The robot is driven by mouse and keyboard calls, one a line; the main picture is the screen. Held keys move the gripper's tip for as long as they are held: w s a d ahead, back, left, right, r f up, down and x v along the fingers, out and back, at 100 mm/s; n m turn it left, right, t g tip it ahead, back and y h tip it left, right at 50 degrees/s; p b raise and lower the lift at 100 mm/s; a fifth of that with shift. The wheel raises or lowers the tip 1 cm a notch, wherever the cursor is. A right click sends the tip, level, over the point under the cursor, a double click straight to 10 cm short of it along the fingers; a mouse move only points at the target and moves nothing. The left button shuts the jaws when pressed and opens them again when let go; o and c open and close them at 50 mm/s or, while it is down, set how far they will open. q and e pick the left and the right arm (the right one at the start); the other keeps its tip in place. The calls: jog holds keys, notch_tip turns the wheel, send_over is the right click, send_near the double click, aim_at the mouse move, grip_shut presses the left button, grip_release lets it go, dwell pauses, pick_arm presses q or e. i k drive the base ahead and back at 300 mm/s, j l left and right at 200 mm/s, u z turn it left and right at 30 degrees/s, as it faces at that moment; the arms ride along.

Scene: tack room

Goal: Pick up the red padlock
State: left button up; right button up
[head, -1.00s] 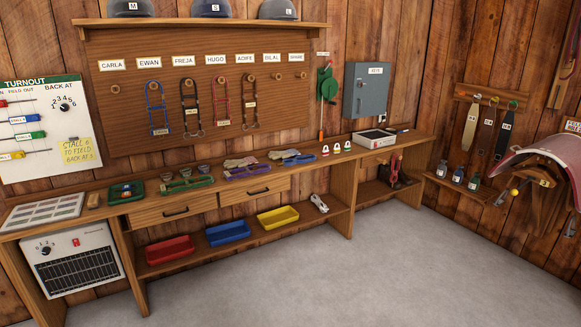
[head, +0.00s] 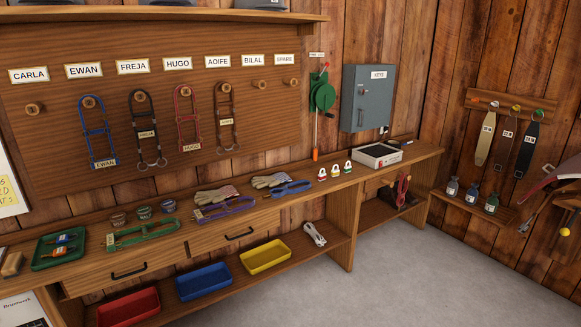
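Three small padlocks with pale faces stand in a row on the wooden bench, left of the white-rimmed tray. The leftmost padlock (head: 322,174) looks red. The middle padlock (head: 335,171) and the right padlock (head: 348,167) stand close beside it, and their colours are too small to tell surely. Neither of my grippers is in the head view, and nothing touches the padlocks.
The bench (head: 300,197) runs along the wall. Blue halter (head: 291,188) and gloves (head: 268,181) lie left of the padlocks; the tray (head: 378,155) stands right. A grey key cabinet (head: 368,98) and green reel (head: 323,97) hang above. The floor (head: 400,270) is clear.

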aim_at(322, 176)
jog(key=i+j+z, duration=0.1)
jog(key=i+z, duration=0.15)
jog(key=i, duration=0.3)
jog(key=i+j+z, duration=0.3)
jog(key=i, duration=0.2)
jog(key=l, duration=0.1)
